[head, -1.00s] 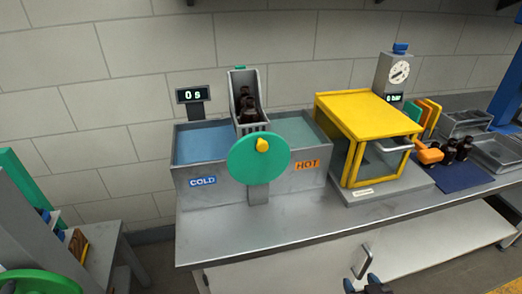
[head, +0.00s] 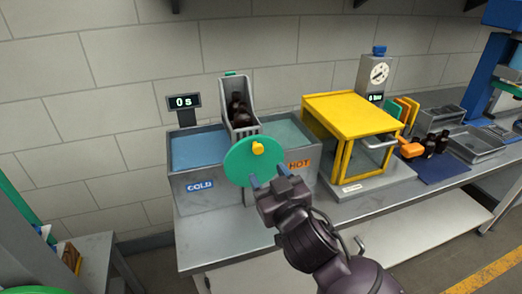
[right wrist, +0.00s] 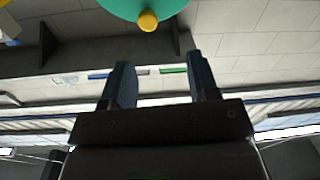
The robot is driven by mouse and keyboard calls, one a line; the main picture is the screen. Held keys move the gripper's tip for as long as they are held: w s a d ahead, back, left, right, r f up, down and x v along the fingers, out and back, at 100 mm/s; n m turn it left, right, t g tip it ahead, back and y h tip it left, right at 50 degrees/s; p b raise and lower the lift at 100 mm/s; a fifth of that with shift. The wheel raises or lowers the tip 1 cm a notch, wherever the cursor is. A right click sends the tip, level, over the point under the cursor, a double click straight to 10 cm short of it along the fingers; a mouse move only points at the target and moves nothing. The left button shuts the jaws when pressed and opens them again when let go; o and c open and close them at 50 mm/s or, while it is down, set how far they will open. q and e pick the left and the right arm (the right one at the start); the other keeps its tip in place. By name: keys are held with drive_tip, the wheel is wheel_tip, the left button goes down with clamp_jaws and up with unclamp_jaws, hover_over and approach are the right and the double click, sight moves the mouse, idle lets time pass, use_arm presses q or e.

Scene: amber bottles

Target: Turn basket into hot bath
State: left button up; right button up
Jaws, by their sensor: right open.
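The grey basket (head: 240,106) holds dark amber bottles (head: 239,112) and stands raised between the two baths. The cold bath (head: 200,150) with blue water is on the left, and the hot bath (head: 288,136) with greenish water is on the right. The green wheel (head: 240,166) with a yellow knob (head: 258,148) is in front of the basket. My right gripper (head: 270,184) is open and empty, near the wheel's lower right and below the knob. In the right wrist view the knob (right wrist: 148,20) is ahead of the open fingers (right wrist: 162,88), apart from them. My left gripper is out of view.
A yellow-framed cabinet (head: 350,112) with a glass front stands right of the baths. A blue mat (head: 442,168) with dark bottles and metal trays (head: 478,145) lie further right. A display (head: 184,101) reads 0 s.

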sight(259, 151)
drive_tip(key=w, duration=0.3)
drive_tip(key=w+a+m, duration=0.1)
drive_tip(key=w, duration=0.3)
drive_tip(key=w+a+m+h+p, duration=0.1)
drive_tip(key=w, duration=0.2)
drive_tip(key=shift+w+a+f, duration=0.15)
drive_tip(key=shift+w, duration=0.1)
drive_tip(key=shift+c, duration=0.2)
clamp_jaws()
